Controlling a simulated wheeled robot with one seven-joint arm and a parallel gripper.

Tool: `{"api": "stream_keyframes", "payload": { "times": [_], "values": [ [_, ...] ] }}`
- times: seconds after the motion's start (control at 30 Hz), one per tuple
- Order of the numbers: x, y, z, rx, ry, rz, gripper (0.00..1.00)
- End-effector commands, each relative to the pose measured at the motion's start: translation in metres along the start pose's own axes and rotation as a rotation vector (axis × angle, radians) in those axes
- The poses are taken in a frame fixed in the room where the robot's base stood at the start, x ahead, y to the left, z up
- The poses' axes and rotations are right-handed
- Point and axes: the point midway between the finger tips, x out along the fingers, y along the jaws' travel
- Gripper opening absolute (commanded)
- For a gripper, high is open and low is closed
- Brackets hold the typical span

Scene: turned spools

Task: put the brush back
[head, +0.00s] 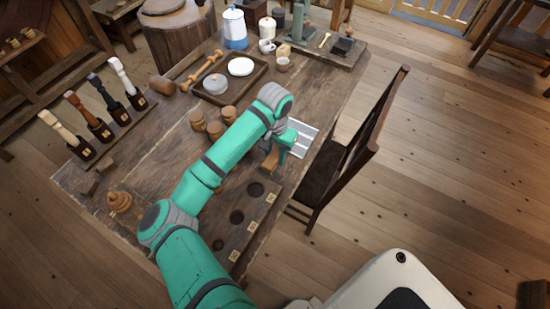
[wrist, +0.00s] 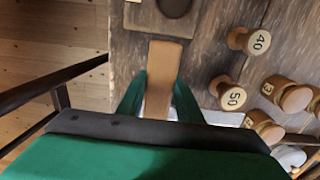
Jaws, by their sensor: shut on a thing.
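My gripper (head: 284,146) is over the right part of the table, in front of the chair. In the wrist view its two green fingers (wrist: 158,98) are shut on a flat tan wooden piece (wrist: 163,68). The piece also shows in the head view (head: 269,161), below the gripper. It may be the brush's handle; I see no bristles, and its far side is hidden. Its end points toward a dark board with round holes (head: 253,209). At the left, several upright handled tools stand in black holders (head: 99,129) with tags.
Numbered wooden spools (wrist: 250,40) stand on the table near the gripper. A pale striped sheet (head: 302,136) lies under the gripper. A chair (head: 345,150) stands close at the right edge. A tray (head: 205,97) and a white-blue pot (head: 234,28) are farther back.

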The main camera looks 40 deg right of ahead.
Motion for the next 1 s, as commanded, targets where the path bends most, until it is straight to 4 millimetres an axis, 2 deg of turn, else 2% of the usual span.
{"api": "stream_keyframes", "payload": {
  "times": [0.17,0.4,0.8,0.83,0.87,0.9,1.0],
  "values": [
    [0.008,-0.004,-0.005,0.0,-0.001,-0.002,0.11],
    [0.037,-0.005,-0.006,0.0,0.0,-0.002,0.11],
    [0.042,-0.004,-0.006,0.0,0.0,0.0,0.11],
    [0.042,-0.004,-0.006,0.0,0.0,-0.001,0.4],
    [0.042,-0.004,-0.006,0.0,0.0,-0.001,0.47],
    [0.042,-0.004,-0.006,0.0,0.0,-0.001,0.51],
    [0.042,-0.004,-0.006,0.0,0.0,-0.001,0.51]
  ]
}}
